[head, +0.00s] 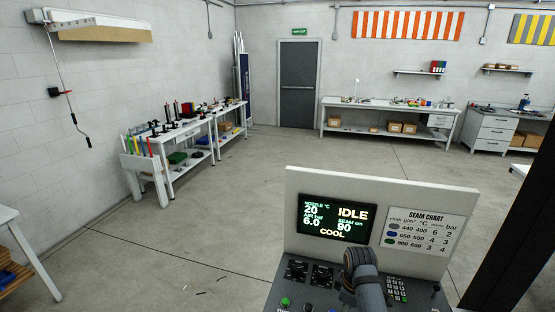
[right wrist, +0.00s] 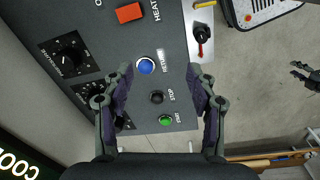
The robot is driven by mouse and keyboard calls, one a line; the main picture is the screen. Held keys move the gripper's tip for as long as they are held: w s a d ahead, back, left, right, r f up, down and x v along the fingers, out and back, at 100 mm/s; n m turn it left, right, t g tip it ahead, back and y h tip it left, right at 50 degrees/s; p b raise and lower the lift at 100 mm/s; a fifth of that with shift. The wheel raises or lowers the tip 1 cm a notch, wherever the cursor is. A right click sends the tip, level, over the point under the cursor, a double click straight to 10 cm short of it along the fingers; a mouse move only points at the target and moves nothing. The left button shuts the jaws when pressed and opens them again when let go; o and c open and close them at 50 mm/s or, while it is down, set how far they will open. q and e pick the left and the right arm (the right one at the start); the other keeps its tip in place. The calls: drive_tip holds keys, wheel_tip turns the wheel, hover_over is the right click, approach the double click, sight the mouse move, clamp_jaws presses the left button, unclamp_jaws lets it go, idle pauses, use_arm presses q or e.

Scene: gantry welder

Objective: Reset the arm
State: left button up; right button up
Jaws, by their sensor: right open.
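The control console (head: 300,262) stands in front of me in the head view. Its screen (head: 337,218) reads IDLE, COOL, nozzle 20, air 6.0 and seam 90. My right arm reaches over the button panel there, hiding part of it. In the right wrist view my right gripper (right wrist: 160,72) is open and empty above the panel. A blue button (right wrist: 145,66), its label seemingly RETURN, lies between the fingertips, nearer the left one. A black STOP button (right wrist: 156,97) and a green START button (right wrist: 165,120) line up below it. Contact cannot be told.
A red HEAT switch (right wrist: 129,13), black dials (right wrist: 69,54) and a red-tipped lever (right wrist: 202,35) surround the buttons. A dark jaw-like part (right wrist: 305,75), perhaps my left gripper, shows at the right edge. A seam chart (head: 424,232) is on the console. Floor behind is clear.

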drive_tip(key=s+d+r+m+t, duration=0.15)
drive_tip(key=s+m, duration=0.35)
drive_tip(key=s, duration=0.6)
drive_tip(key=s+d+m+t, duration=0.1)
drive_tip(key=s+d+m, duration=0.3)
drive_tip(key=s, duration=0.8)
wheel_tip(320, 180, down, 33)
drive_tip(key=s+d+m+b, duration=0.1)
drive_tip(key=s+m+b, duration=0.1)
drive_tip(key=b, duration=0.5)
use_arm(q)
wheel_tip(320, 180, down, 13)
drive_tip(key=s+b, duration=0.2)
drive_tip(key=b, duration=0.4)
drive_tip(key=shift+f, duration=0.15)
use_arm(e)
drive_tip(key=s+d+f+g, duration=0.1)
drive_tip(key=s+f+g, duration=0.1)
drive_tip(key=s+f, duration=1.6)
wheel_tip(320, 180, down, 5)
drive_tip(key=shift+s+d+h, duration=0.2)
drive_tip(key=shift+s+h, duration=0.1)
drive_tip(key=shift+s, duration=0.1)
use_arm(q)
drive_tip(key=shift+s, duration=0.1)
